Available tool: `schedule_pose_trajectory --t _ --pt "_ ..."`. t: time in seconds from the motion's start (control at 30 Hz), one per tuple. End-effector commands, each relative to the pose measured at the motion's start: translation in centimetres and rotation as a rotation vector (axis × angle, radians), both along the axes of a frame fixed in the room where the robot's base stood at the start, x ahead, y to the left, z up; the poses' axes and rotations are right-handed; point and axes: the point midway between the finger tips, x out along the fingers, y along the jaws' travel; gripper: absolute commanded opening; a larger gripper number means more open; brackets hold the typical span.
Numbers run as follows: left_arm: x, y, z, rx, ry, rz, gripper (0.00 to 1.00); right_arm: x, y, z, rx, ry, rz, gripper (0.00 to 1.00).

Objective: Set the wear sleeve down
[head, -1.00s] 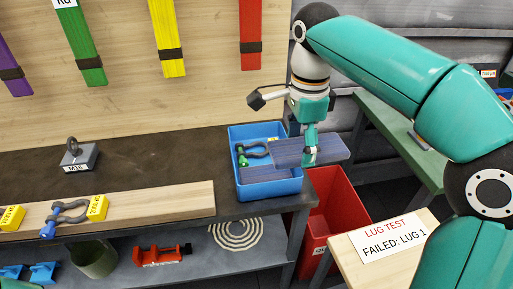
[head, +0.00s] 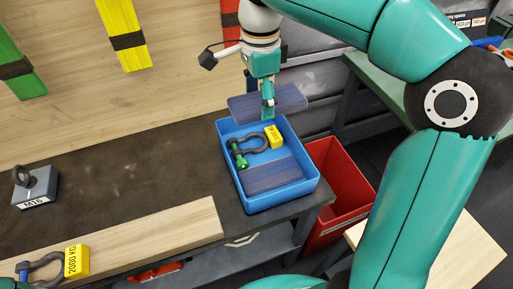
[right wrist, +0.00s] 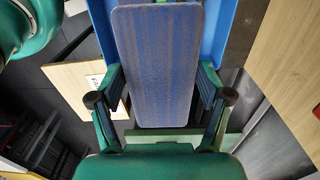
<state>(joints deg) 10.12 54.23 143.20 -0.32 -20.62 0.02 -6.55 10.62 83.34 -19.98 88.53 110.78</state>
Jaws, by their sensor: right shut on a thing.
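My right gripper (head: 268,104) is shut on a flat, dark blue-grey wear sleeve (head: 291,101). The sleeve is above the far edge of a blue tray (head: 293,192), roughly level. In the right wrist view the held sleeve (right wrist: 155,65) fills the middle, between the gripper fingers. A second, similar dark blue-grey sleeve (head: 271,176) lies in the near part of the tray. A grey shackle with a green pin (head: 240,160) and a yellow tag (head: 273,136) lies in the tray's far part. My left gripper is not in view.
The tray stands at the right end of a dark bench (head: 120,170). A red bin (head: 335,170) stands on the right beyond the bench edge. A wooden board (head: 150,238), a tagged shackle (head: 45,265) and an M16 weight (head: 35,186) are on the left.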

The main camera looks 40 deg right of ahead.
Motion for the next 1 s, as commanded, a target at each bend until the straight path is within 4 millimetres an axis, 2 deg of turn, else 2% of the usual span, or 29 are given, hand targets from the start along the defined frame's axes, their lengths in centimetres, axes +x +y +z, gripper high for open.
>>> schedule_pose_trajectory --t 0.1,0.4,0.5,0.67,0.9,1.0 --pt "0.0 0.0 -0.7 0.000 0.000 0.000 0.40 -0.1 0.1 -3.5 -0.001 0.006 0.003 0.40" --pt "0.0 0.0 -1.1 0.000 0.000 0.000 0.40 0.2 0.3 -10.7 -0.001 0.005 0.009 0.41" --pt "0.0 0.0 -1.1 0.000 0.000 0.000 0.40 0.3 0.4 -12.1 0.000 0.003 0.010 0.41" --pt "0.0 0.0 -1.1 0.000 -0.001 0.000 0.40 0.3 0.4 -13.0 -0.001 0.001 0.011 0.41" --pt "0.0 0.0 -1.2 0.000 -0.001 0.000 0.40 0.3 0.4 -16.2 -0.001 0.004 0.011 0.41" --pt "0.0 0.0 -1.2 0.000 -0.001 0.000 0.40 0.3 0.4 -16.9 -0.001 0.001 0.012 0.41"
